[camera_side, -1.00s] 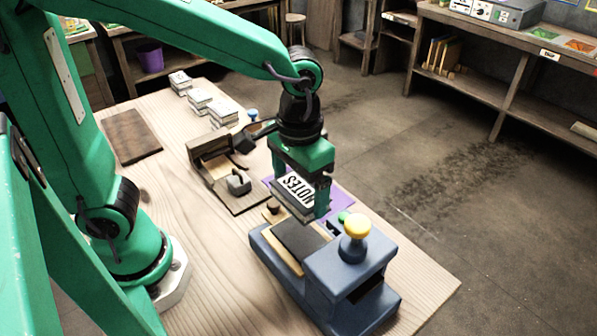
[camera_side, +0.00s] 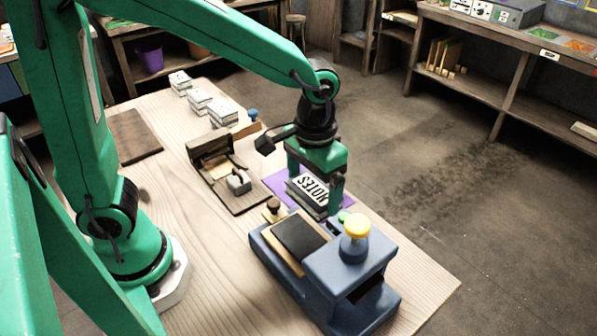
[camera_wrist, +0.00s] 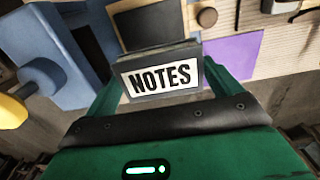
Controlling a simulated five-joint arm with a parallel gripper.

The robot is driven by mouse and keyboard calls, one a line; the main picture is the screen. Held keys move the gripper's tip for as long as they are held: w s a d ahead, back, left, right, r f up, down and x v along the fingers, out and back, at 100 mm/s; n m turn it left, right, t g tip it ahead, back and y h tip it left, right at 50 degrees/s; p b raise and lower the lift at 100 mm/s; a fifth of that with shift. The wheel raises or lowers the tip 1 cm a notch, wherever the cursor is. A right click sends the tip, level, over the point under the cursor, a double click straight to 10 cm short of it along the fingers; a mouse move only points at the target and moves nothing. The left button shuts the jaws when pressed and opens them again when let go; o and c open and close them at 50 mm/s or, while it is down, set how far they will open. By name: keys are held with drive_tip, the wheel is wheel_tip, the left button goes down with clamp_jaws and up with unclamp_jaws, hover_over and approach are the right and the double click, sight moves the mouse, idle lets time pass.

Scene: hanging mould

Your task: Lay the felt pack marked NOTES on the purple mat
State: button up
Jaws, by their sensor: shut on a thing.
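The felt pack marked NOTES (camera_side: 310,187) is a grey block with a white label. My gripper (camera_side: 316,193) is shut on it, with a finger on either side. In the side view the pack is over or beside the purple mat (camera_side: 279,184), which is partly hidden behind it; I cannot tell the height of the gap. In the wrist view the pack (camera_wrist: 160,79) fills the middle between my fingers, its label facing the camera. The purple mat (camera_wrist: 233,56) shows to the right of the pack there.
A blue press (camera_side: 345,270) with a yellow knob (camera_side: 356,226) stands close in front of my gripper. A brown open box (camera_side: 212,158) with a grey piece lies to the left. Several white stacks (camera_side: 200,100) stand at the back. A dark brown board (camera_side: 133,137) lies far left.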

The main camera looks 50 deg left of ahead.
sight(322, 184)
drive_tip(key=shift+w+a+f, duration=0.3)
drive_tip(key=shift+w+f, duration=0.4)
drive_tip(key=shift+w, duration=0.15)
drive_tip(key=shift+w+a+f, duration=0.25)
drive_tip(key=shift+w+f, duration=0.45)
drive_tip(key=shift+w, duration=0.15)
drive_tip(key=w+a+f, duration=0.2)
drive_tip(key=a, duration=0.1)
drive_tip(key=w+a+f, duration=0.2)
drive_tip(key=a, duration=0.1)
drive_tip(key=w+a+f, duration=0.2)
drive_tip(key=a+f, duration=0.1)
drive_tip(key=shift+w+a, duration=0.3)
drive_tip(key=shift+f, duration=2)
drive_tip(key=shift+f, duration=0.15)
drive_tip(key=o, duration=0.8)
drive_tip(key=shift+c, duration=0.2)
